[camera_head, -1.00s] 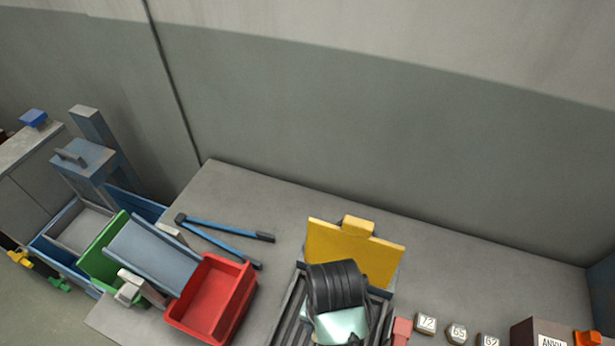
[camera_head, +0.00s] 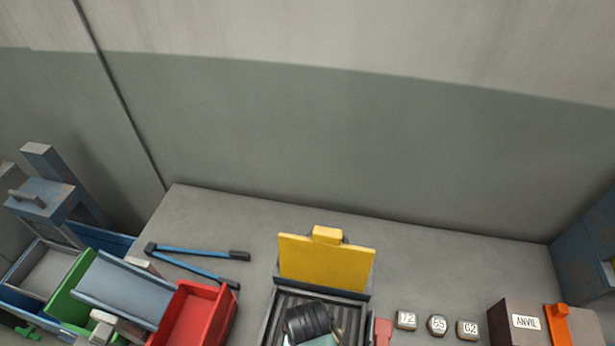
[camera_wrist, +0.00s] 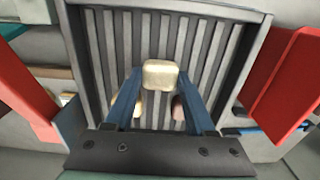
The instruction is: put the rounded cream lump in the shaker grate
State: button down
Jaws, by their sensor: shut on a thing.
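The rounded cream lump (camera_wrist: 160,74) is between the blue fingertips of my gripper (camera_wrist: 160,78) in the wrist view, and the gripper is shut on it. Behind the lump are the dark slats of the shaker grate (camera_wrist: 195,40); how far the lump is above them I cannot tell. The grate (camera_head: 290,297) also shows in the head view, in front of a yellow upright plate (camera_head: 327,262), partly covered by my dark wrist. The head view does not show the fingers or the held lump. A pale lump (camera_wrist: 138,107) and a brownish lump (camera_wrist: 178,107) show nearer the gripper's base.
A red bin (camera_head: 198,318) stands left of the grate, with a blue-grey chute (camera_head: 125,288) beyond. Blue-handled tongs (camera_head: 200,254) lie behind the bin. Several numbered blocks (camera_head: 437,325) and a brown box marked ANVIL (camera_head: 525,322) are to the right. The back of the bench is clear.

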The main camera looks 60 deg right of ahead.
jog(key=shift+f, duration=0.15)
jog(key=shift+c, duration=1.2)
grip_release()
